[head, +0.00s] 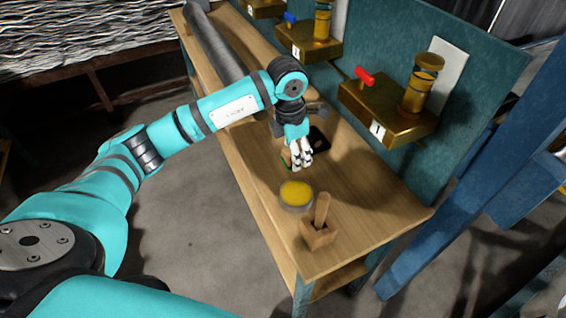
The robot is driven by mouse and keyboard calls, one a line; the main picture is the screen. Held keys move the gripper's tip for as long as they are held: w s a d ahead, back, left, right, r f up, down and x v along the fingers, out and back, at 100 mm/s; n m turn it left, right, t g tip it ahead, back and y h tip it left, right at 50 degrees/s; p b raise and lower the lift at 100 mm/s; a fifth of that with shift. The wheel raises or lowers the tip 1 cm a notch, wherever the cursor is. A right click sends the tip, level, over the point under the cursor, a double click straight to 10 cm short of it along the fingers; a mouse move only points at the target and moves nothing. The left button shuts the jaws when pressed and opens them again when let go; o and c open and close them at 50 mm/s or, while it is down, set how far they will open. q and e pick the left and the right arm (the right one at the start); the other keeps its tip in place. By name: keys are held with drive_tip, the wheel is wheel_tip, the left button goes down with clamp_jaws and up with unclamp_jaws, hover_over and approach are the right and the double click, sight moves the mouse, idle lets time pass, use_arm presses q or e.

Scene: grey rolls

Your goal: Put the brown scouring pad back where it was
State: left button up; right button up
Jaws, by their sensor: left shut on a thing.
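My left gripper (298,163) reaches in from the left over the wooden bench and points down. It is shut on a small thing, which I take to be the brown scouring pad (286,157). Only a brownish patch with a green edge shows at the left of the fingers; the rest is hidden behind them. I cannot tell whether it touches the bench top. A black flat piece (319,139) lies on the bench just behind and right of the fingers. My right gripper is not in view.
The bench (370,205) carries a round tin with yellow contents (296,195) and a wooden block with an upright handle (318,232) in front of the gripper. Brass fixtures (388,105) stick out from the teal back panel. A grey roll (213,42) lies at the far left.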

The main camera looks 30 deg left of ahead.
use_arm(q)
drive_tip(key=s, duration=0.4)
drive_tip(key=s+f+b, duration=0.1)
drive_tip(key=s, duration=0.3)
drive_tip(key=s+d+f, duration=0.1)
drive_tip(key=s, duration=0.3)
drive_tip(key=shift+d, duration=0.1)
drive_tip(key=shift+s+r, duration=0.1)
drive_tip(key=p, duration=0.3)
hover_over(279, 167)
drive_tip(key=shift+f, duration=0.7)
wheel_tip(279, 167, down, 3)
drive_tip(key=shift+f, duration=0.35)
drive_tip(key=shift+f, duration=0.1)
drive_tip(key=o, duration=1.1)
